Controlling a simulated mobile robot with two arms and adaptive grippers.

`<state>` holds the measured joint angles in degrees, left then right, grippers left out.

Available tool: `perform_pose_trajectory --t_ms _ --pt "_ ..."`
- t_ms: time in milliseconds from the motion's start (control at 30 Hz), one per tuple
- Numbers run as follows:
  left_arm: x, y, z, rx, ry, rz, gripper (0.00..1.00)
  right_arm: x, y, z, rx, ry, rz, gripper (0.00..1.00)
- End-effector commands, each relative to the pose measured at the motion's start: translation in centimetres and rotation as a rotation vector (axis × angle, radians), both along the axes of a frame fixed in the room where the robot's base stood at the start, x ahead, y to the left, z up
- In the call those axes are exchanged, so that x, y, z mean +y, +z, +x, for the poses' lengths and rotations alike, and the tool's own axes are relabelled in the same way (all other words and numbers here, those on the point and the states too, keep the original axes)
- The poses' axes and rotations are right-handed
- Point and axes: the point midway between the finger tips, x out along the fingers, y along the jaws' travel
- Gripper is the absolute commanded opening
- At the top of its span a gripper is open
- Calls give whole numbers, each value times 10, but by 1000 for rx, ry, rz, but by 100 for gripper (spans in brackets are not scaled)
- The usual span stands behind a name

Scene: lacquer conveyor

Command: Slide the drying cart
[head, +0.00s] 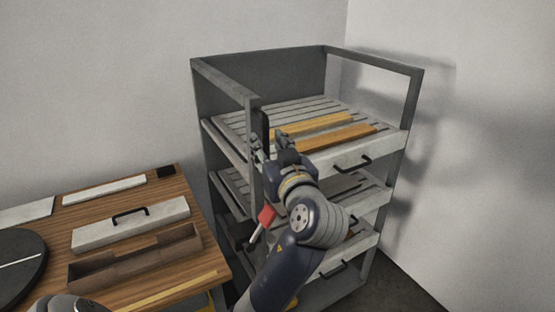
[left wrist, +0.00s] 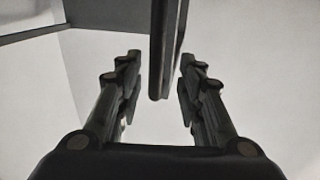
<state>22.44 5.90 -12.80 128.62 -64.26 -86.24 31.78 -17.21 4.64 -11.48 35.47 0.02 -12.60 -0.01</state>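The drying cart (head: 228,78) is a tall grey frame with slatted shelves, standing in the corner by the walls. A dark upright bar handle (head: 265,128) is at its near front post. My left gripper (head: 271,150) is at this bar, in front of the top shelf. In the left wrist view, the two fingers (left wrist: 160,62) are open, with the dark bar (left wrist: 157,75) reaching down between them. Light gaps show between bar and fingers on both sides. My left arm hides part of the lower shelves. My right gripper is not in view.
The top shelf (head: 237,122) holds a yellow strip (head: 318,124) and an orange-brown strip (head: 337,137). Shelf fronts carry black handles (head: 353,163). A wooden table (head: 200,269) with a white lidded piece (head: 131,225) and an open trough (head: 135,256) stands close left of the cart.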

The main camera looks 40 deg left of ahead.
Motion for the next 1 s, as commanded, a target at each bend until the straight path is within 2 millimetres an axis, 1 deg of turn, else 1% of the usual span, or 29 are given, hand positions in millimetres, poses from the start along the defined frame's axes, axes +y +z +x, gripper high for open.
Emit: perform_pose_trajectory --t_ms 33,200,300,400,567,1000 --pt "-11 -1 -6 -1 -4 -7 35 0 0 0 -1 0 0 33" --pt "-39 -1 -26 0 -2 -5 35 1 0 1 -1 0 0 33" --pt "-51 -1 -35 0 -1 -4 35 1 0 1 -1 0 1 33" --pt "-59 0 -41 0 1 -2 35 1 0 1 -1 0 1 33" --pt "-64 0 -44 0 2 -1 35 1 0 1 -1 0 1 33" --pt "-64 0 -44 -1 2 -1 35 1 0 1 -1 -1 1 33"
